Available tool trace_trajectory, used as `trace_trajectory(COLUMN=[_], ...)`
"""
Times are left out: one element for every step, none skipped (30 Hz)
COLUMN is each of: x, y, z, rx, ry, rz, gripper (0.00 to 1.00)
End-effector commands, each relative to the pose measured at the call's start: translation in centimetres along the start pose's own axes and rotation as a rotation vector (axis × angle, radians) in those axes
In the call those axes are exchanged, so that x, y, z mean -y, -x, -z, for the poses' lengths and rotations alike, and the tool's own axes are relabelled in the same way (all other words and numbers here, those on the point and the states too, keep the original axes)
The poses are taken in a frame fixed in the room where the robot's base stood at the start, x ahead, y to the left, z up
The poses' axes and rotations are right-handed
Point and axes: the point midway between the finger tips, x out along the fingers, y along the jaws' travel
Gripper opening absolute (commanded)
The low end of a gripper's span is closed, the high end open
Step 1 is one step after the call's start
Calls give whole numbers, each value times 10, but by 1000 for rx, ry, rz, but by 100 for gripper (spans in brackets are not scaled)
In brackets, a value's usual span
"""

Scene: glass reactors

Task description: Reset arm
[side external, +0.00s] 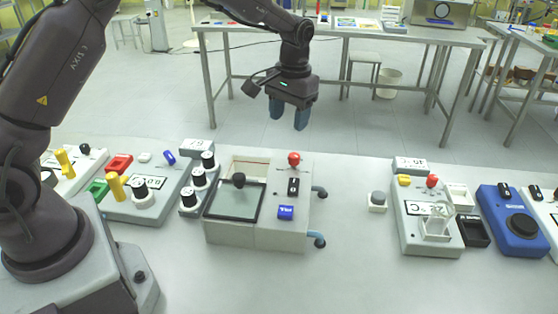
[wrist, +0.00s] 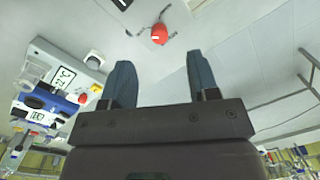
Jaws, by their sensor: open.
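My gripper (side external: 289,117) hangs in the air above and behind the bench, with its two blue fingers apart and nothing between them. In the wrist view my gripper (wrist: 163,85) also shows open and empty. Below it stands a white reactor box (side external: 262,232) with a dark-framed window, a black knob, a red knob (side external: 294,159) and a blue display. The red knob also shows in the wrist view (wrist: 159,34), beyond the fingertips and clear of them.
A grey panel with dials (side external: 150,205) stands to the left. A grey device with a glass vessel (side external: 424,235) and a blue device (side external: 512,222) stand to the right. A small grey button (side external: 377,201) sits between. The front of the bench is bare.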

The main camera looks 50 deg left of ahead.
Motion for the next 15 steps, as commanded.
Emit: trace_trajectory(x=[2,4,5,7,8,10,12,14,16,17,19,22,24,25,28], y=[9,14,23,29,35,44,50,57,65,71,77,84,88,93,98], z=[-13,-21,-32,-41,-50,-62,-71,-81,-94,-105,-115,-129,-140,-150,-164], rx=[-6,-9,-17,-24,-33,-45,-55,-69,-85,-99,-113,-135,-150,-166,-189], ry=[-16,-28,-43,-53,-64,-78,-88,-100,-115,-126,-136,-150,-160,-169,-182], rz=[-7,-11,-18,-23,-27,-33,-38,-43,-49,-54,-58,-63,-66,-69,-73], gripper=[55,55,55,55,55,55,55,55,55,55,55,55,55,55,55])
